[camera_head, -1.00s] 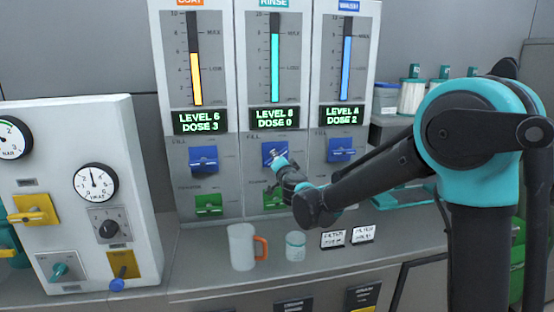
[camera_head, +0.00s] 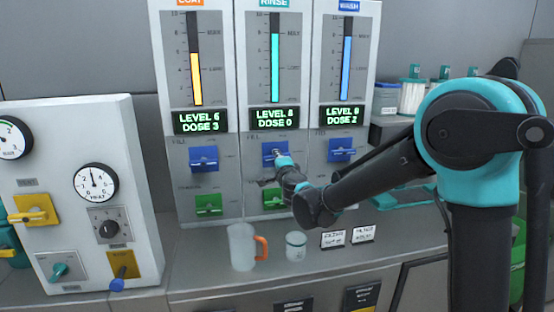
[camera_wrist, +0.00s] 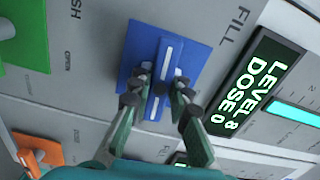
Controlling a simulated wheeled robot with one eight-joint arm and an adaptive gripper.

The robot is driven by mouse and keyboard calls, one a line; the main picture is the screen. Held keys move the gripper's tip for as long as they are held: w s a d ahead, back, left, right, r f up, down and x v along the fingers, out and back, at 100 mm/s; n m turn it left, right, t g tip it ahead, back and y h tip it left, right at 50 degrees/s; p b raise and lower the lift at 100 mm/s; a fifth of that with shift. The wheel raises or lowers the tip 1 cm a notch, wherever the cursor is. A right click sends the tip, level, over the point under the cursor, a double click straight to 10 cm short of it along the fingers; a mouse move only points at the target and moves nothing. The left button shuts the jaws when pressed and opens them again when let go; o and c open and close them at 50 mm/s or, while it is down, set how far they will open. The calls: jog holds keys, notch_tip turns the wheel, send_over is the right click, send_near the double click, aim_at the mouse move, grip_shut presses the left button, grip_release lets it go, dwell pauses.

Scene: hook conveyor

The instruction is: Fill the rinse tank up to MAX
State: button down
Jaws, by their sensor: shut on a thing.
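The rinse column is the middle panel, with a teal gauge (camera_head: 275,68) filled to about the MAX mark. Its display (camera_head: 274,119) reads LEVEL 8, DOSE 0, and the same display shows in the wrist view (camera_wrist: 258,88). Below it is the blue FILL valve (camera_head: 269,149); its blue plate and handle with a white stripe fill the middle of the wrist view (camera_wrist: 172,50). My gripper (camera_head: 278,160) is at this valve, its fingers shut on the handle from both sides (camera_wrist: 161,88). The handle lies level in the head view. The green valve (camera_head: 272,198) sits below.
The coat (camera_head: 194,80) and wash (camera_head: 347,70) columns flank the rinse one, each with its own blue valve. A jug (camera_head: 241,247) with an orange handle, a small cup (camera_head: 296,246) and two cards stand on the counter below. A gauge panel (camera_head: 80,190) stands at left.

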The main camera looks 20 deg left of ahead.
jog(key=shift+m, duration=0.4)
jog(key=c, duration=1.4)
grip_release()
jog(key=shift+d, duration=0.1)
jog(key=v, duration=1.2)
jog(key=shift+f, duration=0.1)
